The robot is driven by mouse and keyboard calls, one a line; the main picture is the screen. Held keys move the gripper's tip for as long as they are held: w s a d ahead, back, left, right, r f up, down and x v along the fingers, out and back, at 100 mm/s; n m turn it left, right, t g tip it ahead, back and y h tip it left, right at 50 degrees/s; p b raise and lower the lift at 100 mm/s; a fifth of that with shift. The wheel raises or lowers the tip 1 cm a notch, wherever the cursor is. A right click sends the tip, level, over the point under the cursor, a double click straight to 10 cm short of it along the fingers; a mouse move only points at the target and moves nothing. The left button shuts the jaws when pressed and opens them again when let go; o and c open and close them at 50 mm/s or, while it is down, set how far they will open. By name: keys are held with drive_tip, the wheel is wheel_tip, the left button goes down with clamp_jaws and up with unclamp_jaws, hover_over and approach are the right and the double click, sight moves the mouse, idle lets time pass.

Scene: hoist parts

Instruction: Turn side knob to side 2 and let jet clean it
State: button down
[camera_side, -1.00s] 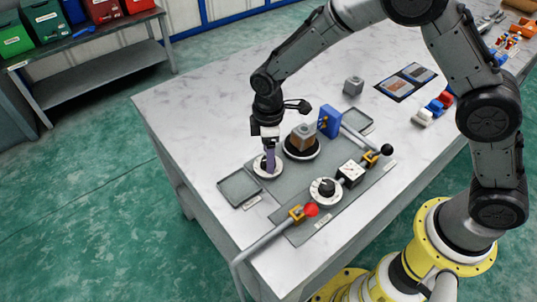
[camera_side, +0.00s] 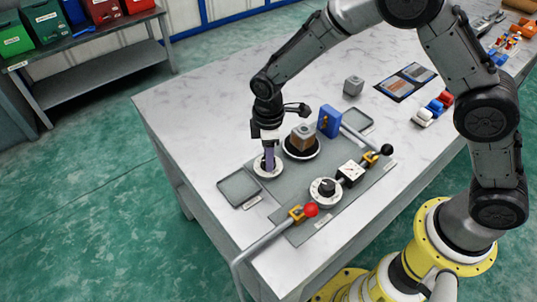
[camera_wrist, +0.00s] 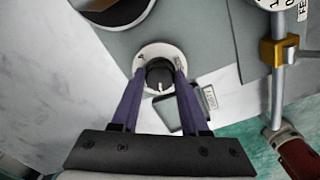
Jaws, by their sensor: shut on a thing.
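My gripper (camera_wrist: 160,76) is shut on a dark round knob (camera_wrist: 158,80), one finger on each side. The knob stands on a white round dial (camera_wrist: 149,51) with small marks too small to read; a white line on the knob points toward the bottom of the wrist view. In the side view my gripper (camera_side: 268,166) comes straight down on this dial (camera_side: 259,173) and hides most of the knob. Beside it, a brown block with a grey top (camera_side: 303,136) sits on a dark round turntable (camera_side: 301,153). A blue jet-like box (camera_side: 329,121) stands just behind the block. No spray shows.
A second black knob (camera_side: 326,188) on a white dial, a red-ended lever (camera_side: 310,210) and a black-ended lever (camera_side: 387,150) stand to the right. An empty shallow tray (camera_side: 239,188) lies at left. A loose grey block (camera_side: 353,85) stands behind.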

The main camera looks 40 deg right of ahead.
drive_tip(key=m, duration=0.4)
drive_tip(key=shift+r, duration=0.1)
drive_tip(key=shift+m, duration=2.3)
drive_tip(key=shift+c, duration=2)
unclamp_jaws()
wheel_tip(320, 180, up, 14)
